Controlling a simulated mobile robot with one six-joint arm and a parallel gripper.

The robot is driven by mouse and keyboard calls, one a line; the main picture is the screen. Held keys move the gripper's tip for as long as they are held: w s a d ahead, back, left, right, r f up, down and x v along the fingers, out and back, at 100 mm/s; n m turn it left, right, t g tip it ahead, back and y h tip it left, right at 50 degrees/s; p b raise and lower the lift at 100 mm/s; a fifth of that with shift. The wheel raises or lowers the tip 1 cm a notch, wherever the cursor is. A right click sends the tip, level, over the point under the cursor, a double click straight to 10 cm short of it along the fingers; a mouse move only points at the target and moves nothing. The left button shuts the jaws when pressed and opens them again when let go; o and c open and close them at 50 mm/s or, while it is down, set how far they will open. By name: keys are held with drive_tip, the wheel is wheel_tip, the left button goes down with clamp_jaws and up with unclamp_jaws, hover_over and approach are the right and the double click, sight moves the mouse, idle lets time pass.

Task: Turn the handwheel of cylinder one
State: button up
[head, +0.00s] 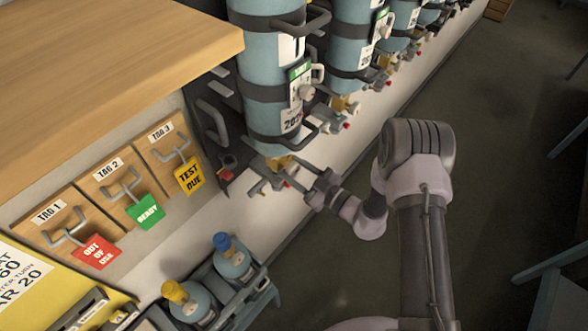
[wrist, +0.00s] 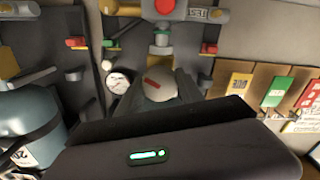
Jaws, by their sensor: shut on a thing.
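The nearest large pale blue cylinder (head: 272,65) stands in a rack with dark bands around it. Brass and grey valve fittings (head: 280,163) show at its lower end. My gripper (head: 300,182) reaches these fittings from the right. In the wrist view my gripper (wrist: 158,92) has its two grey fingers on either side of a rounded grey handwheel (wrist: 158,84) with a red mark, and is shut on it. The fingers hide the handwheel's sides, and in the head view it is hard to make out. The cylinder's number is not clearly readable.
More cylinders (head: 352,45) stand in a row behind. A board at left carries red (head: 97,251), green (head: 146,211) and yellow (head: 189,175) tags on hooks. Small cylinders (head: 234,260) stand in a low rack below. A pressure gauge (wrist: 118,82) is close beside the fingers.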

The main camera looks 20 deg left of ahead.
drive_tip(key=shift+n, duration=0.3)
